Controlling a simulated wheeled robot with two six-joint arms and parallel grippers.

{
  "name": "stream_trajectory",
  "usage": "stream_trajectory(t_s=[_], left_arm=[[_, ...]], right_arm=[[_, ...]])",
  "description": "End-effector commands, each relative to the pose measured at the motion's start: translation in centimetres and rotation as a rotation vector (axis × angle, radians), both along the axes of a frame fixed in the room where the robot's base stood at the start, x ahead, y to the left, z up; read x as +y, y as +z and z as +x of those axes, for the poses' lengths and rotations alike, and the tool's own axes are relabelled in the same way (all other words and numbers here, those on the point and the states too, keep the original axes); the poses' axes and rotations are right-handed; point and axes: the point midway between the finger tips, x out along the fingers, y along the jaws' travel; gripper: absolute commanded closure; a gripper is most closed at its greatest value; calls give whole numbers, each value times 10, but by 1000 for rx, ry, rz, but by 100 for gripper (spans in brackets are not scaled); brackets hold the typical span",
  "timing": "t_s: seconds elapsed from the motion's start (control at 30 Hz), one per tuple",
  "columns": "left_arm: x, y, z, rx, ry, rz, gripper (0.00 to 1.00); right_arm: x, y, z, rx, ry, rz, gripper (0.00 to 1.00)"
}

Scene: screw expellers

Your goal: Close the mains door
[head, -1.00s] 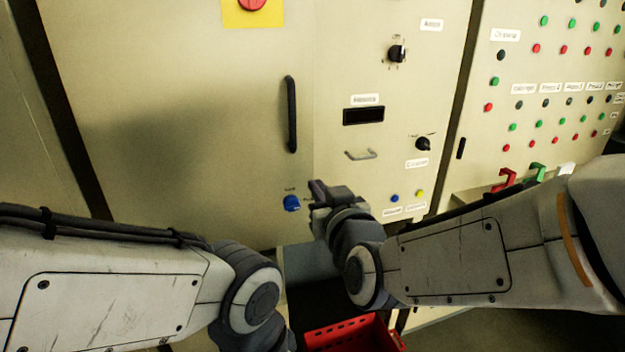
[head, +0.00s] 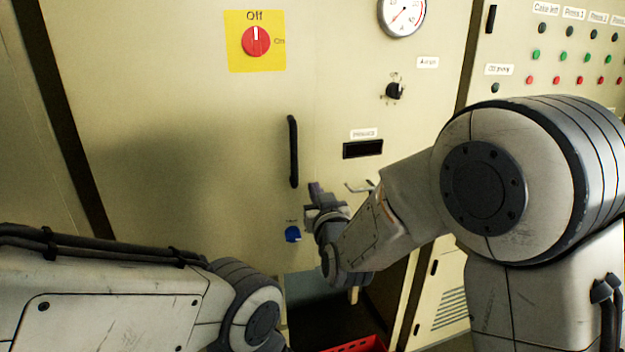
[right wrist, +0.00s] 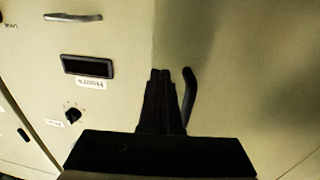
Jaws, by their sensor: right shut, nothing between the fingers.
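The mains door (head: 180,120) is a large beige cabinet door, and it looks flush or nearly flush with the panel at its right. It bears a red rotary switch (head: 256,41) on a yellow plate, a black vertical handle (head: 293,152) and a blue knob (head: 292,234). My right gripper (head: 314,188) is shut and empty, just right of the handle's lower end. In the right wrist view, the shut fingers (right wrist: 160,73) point up beside the black handle (right wrist: 189,95); contact cannot be told. My left arm is at the lower left; its gripper is out of sight.
Right of the door are a dark display (head: 362,149), a small metal pull handle (head: 358,187), a black knob (head: 395,91) and a gauge (head: 402,15). A panel with several coloured lamps (head: 560,55) stands further right. A red bin (head: 362,346) sits low in front.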

Motion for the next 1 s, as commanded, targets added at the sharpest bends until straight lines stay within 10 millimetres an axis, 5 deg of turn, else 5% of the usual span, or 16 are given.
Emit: stream_trajectory(t_s=[0.2, 0.67, 1.0], left_arm=[[0, 8, 0, 0, 0, 0, 100], [0, 7, 0, 0, 0, 0, 100], [0, -7, 0, 0, 0, 0, 100]], right_arm=[[5, 1, 22, 0, 1, -1, 100], [6, 0, 29, -1, 6, 2, 100], [17, -1, 81, -1, 122, 4, 100]])
